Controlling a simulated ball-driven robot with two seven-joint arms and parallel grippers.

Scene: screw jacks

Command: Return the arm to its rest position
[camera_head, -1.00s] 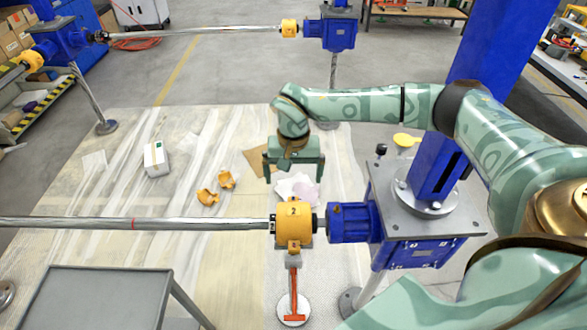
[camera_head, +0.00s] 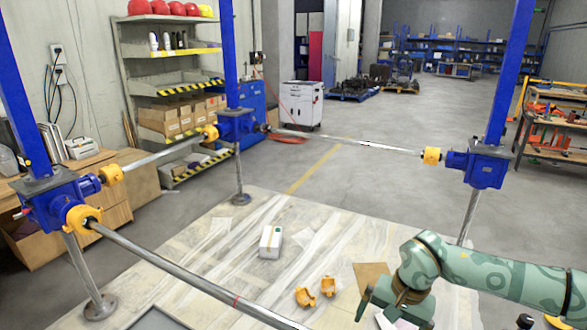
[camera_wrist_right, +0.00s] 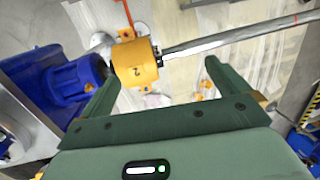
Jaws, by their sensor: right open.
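My right arm (camera_head: 505,277) is pale green and enters the head view from the lower right. Its gripper (camera_head: 385,312) hangs over the floor sheet near the bottom edge. In the right wrist view the gripper (camera_wrist_right: 160,75) has its two dark green fingers spread wide with nothing held. A yellow coupling (camera_wrist_right: 135,65) marked 2 shows beyond the fingers, between them in the picture. It joins a blue gear unit (camera_wrist_right: 60,82) to a steel shaft (camera_wrist_right: 240,35). My left gripper is not in view.
Blue jack units stand at the left (camera_head: 58,205), back left (camera_head: 237,124) and right (camera_head: 482,168), linked by steel shafts. A white box (camera_head: 270,242), two yellow coupling halves (camera_head: 305,297) and brown cardboard (camera_head: 367,272) lie on the floor sheet. Grey floor behind is open.

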